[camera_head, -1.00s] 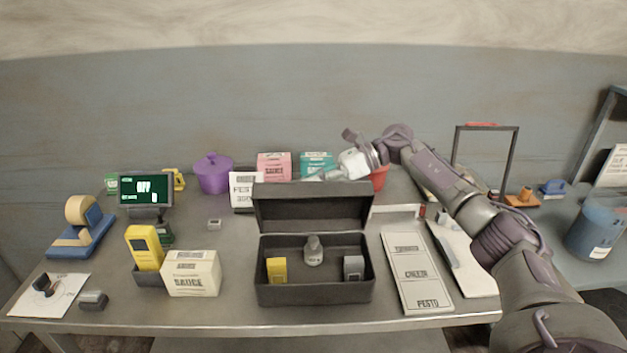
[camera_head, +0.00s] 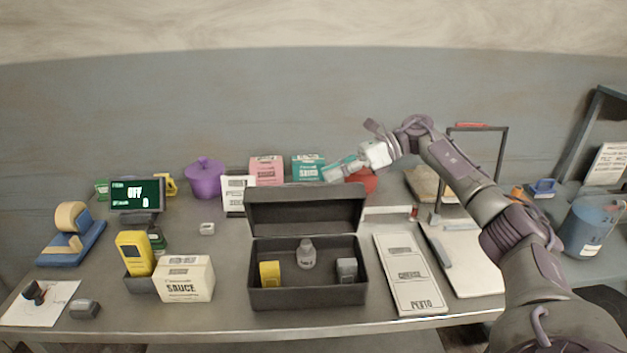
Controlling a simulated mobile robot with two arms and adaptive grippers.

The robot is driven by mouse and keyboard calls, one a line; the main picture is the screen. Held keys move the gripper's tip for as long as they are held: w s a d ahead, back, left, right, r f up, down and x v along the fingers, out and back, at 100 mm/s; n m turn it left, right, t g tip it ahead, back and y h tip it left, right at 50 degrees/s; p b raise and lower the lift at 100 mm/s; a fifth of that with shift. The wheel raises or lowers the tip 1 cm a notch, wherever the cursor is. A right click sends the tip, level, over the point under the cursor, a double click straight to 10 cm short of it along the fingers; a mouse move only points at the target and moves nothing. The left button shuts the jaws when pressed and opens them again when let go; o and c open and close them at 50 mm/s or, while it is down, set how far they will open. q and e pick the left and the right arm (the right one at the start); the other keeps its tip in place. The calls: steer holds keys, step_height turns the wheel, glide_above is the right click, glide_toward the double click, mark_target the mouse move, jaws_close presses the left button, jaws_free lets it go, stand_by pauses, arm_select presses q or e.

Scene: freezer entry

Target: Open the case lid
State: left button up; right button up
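The dark grey case (camera_head: 308,298) stands on the table's front middle. Its lid (camera_head: 306,211) is raised and leans back at the rear edge, so the inside shows. Inside are a small yellow item (camera_head: 270,273), a grey bottle (camera_head: 306,255) and a small grey block (camera_head: 347,270). My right gripper (camera_head: 343,168) is above and behind the lid's right end, apart from it, near the teal box and red container. Its fingers are small and blurred here, so I cannot tell whether they are open or shut. My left gripper is not in view.
Behind the lid stand a pink sauce box (camera_head: 267,170), a teal box (camera_head: 306,168) and a red container (camera_head: 362,182). A cream sauce box (camera_head: 185,279) is left of the case. A labelled board (camera_head: 410,275) lies close on its right. A purple pot (camera_head: 205,179) stands back left.

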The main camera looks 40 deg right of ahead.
steer(key=v, duration=0.5)
stand_by(0.4)
